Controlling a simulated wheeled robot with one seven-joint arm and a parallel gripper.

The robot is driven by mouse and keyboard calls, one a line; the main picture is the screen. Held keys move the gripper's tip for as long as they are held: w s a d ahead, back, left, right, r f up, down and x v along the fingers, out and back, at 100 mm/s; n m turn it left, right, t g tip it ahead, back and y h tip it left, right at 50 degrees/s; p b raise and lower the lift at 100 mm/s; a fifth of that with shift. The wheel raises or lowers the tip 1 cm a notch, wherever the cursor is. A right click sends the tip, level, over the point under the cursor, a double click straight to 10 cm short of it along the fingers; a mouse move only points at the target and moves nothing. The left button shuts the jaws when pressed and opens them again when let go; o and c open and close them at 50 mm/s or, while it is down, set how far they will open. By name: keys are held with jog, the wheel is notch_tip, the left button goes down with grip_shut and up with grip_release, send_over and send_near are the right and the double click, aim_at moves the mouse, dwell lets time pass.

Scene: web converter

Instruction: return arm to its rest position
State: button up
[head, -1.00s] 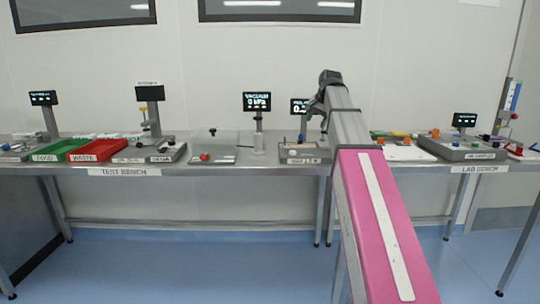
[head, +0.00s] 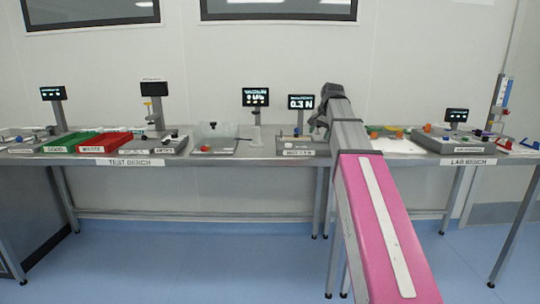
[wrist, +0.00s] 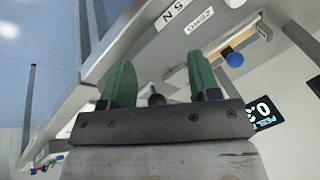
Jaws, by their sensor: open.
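My arm, with a pink and white link, reaches up and forward in the head view towards the bench. My gripper shows in the wrist view (wrist: 160,85) with two green fingers apart and nothing between them. A small dark round knob (wrist: 156,98) shows beyond the gap between the fingers.
The test bench (head: 230,160) carries a green tray (head: 68,144), a red tray (head: 104,143) and several instruments with displays. The lab bench sampler (head: 455,143) stands to the right. A blue knob (wrist: 234,58) is near the fingers in the wrist view. The blue floor in front is clear.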

jog(key=shift+n+g, duration=0.5)
jog(key=shift+n, duration=0.1)
jog(key=s+f, duration=0.1)
jog(key=f, duration=0.3)
jog(key=s+f, duration=0.1)
jog(key=f, duration=0.3)
jog(key=s+f, duration=0.1)
jog(key=f, duration=0.4)
jog(key=shift+s+a, duration=0.2)
jog(key=shift+a, duration=0.05)
jog(key=s+f+n+g, duration=0.1)
jog(key=s+f, duration=0.6)
jog(key=f, duration=0.3)
jog(key=s+f+n+g+h, duration=0.1)
jog(key=s+f+n, duration=0.1)
jog(key=s+f, duration=0.6)
jog(key=s+f+n+g, duration=0.1)
jog(key=s+f, duration=0.6)
jog(key=f, duration=0.7)
jog(key=shift+s+a+f+n+h, duration=0.2)
jog(key=shift+s+a+n+h, duration=0.15)
jog(key=shift+a+n+h, duration=0.05)
